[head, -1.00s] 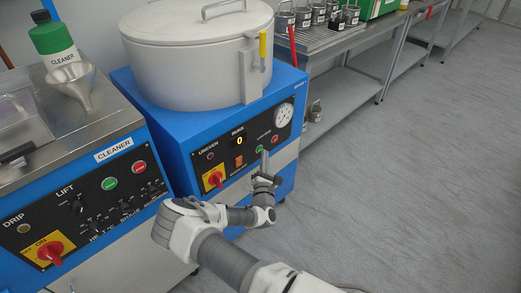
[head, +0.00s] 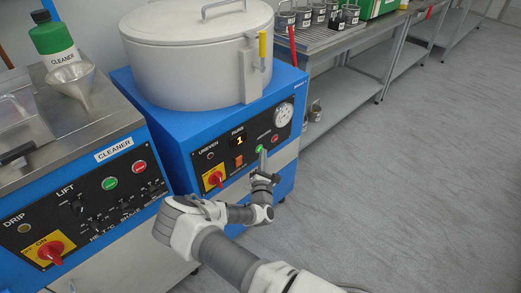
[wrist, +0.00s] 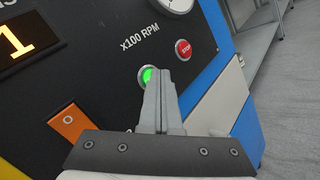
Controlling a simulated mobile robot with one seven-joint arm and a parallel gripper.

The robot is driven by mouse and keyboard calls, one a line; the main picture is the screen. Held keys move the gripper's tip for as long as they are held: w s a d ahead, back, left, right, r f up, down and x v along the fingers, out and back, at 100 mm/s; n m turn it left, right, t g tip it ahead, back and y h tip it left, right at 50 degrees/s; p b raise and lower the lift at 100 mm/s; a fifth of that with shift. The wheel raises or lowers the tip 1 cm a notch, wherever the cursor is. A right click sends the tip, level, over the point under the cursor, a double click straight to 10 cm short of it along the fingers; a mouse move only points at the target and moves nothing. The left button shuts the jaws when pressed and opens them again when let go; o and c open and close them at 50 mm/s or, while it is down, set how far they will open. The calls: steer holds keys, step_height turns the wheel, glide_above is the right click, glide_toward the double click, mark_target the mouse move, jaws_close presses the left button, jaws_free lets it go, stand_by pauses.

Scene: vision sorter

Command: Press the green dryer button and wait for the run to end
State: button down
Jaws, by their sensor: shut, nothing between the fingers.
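The dryer (head: 165,92) is a blue machine with a large pale round lid and a black front panel. Its green button (wrist: 146,75) is lit bright in the wrist view and also shows in the head view (head: 259,149). My gripper (wrist: 160,72) is shut and empty, its fingertips at the button and covering its right part. I cannot tell if they touch it. My gripper also shows in the head view (head: 263,156). The runs display (head: 239,140) reads 1. The red stop button (wrist: 184,49) is to the right, clear of the fingers.
An orange rocker switch (wrist: 74,128) is left of the fingers. A red-and-yellow rotary switch (head: 214,180) is at the panel's lower left. The cleaner unit (head: 110,155) stands on the left, a steel bench (head: 330,45) behind right. The floor at right is clear.

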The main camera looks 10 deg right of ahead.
steer(key=shift+s+d+p, duration=0.45)
steer(key=shift+s+p, duration=0.25)
steer(key=shift+p, duration=0.1)
steer(key=shift+s+d+p, duration=0.75)
steer(key=shift+s+p, duration=0.1)
steer(key=shift+s, duration=0.15)
steer(key=shift+s+d+p, duration=0.75)
steer(key=shift+s+p, duration=0.1)
steer(key=shift+s, duration=0.15)
